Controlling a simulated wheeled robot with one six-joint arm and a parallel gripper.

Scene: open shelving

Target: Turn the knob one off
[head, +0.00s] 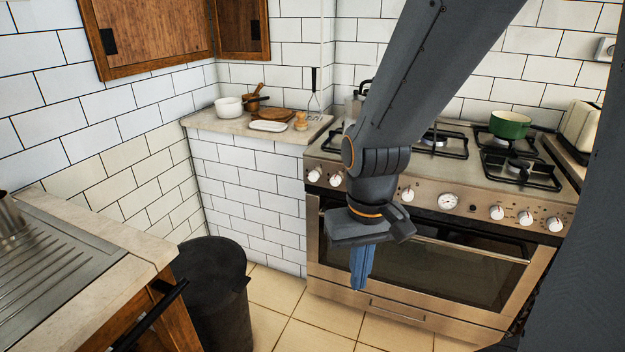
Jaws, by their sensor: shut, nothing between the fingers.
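The stove (470,187) stands at the right with a row of white knobs along its front panel. The leftmost knob (314,175) and the one beside it (336,179) show left of my arm. Another knob (407,194) shows just right of my wrist, and several more, such as this knob (497,212), sit right of the round dial (448,201). My arm hides part of the panel. My gripper (361,280) points down before the oven door, with its blue fingers shut and empty. It appears below the knobs; whether it touches the door cannot be told.
The oven handle (475,249) crosses the door. A green pot (510,124) sits on the hob. A dark bin (213,290) stands on the tiled floor at left. The sink counter (110,232) fills the lower left. Floor (300,320) between bin and stove is clear.

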